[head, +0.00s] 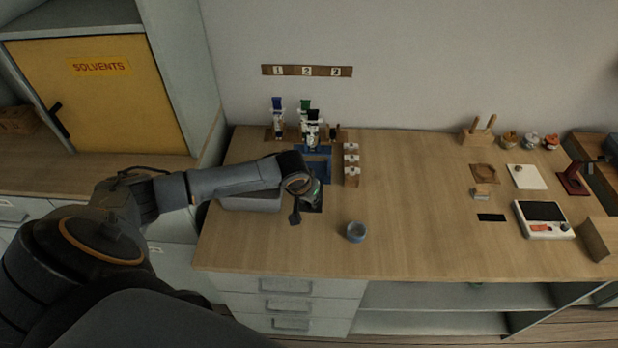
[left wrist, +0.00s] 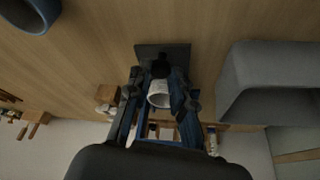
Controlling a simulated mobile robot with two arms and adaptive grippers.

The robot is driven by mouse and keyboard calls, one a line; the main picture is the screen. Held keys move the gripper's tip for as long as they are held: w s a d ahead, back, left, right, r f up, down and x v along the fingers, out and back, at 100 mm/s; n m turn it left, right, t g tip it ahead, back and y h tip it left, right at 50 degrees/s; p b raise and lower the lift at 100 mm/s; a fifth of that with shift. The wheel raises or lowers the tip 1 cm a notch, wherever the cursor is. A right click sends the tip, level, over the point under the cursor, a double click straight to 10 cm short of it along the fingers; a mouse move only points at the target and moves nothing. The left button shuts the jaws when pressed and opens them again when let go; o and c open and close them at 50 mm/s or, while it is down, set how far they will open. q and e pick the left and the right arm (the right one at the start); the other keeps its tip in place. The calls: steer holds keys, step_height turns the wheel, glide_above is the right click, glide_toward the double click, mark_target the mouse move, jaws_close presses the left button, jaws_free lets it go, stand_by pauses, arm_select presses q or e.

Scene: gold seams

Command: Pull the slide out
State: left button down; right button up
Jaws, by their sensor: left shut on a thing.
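My left gripper (left wrist: 160,84) is shut on a small white cylindrical piece (left wrist: 158,96) with a dark round part at its end, over a dark plate (left wrist: 163,50). I cannot tell whether this piece belongs to the slide. In the head view my left arm reaches over the left part of the bench, and its wrist hides much of the grip. No slide can be clearly told apart. My right gripper is out of view.
Small wooden blocks (head: 351,174) stand right of the blue frame. The middle of the bench (head: 415,200) is clear.

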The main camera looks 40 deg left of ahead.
arm_select(q)
steer(key=shift+s+d+f, duration=0.1)
steer(key=shift+s+d, duration=0.05)
steer(key=shift+s, duration=0.05)
steer(key=c, duration=1.2)
jaws_free()
steer(key=shift+o, duration=0.2)
steer(key=shift+w, duration=0.1)
steer(key=v, duration=1.2)
steer(key=shift+d, duration=0.1)
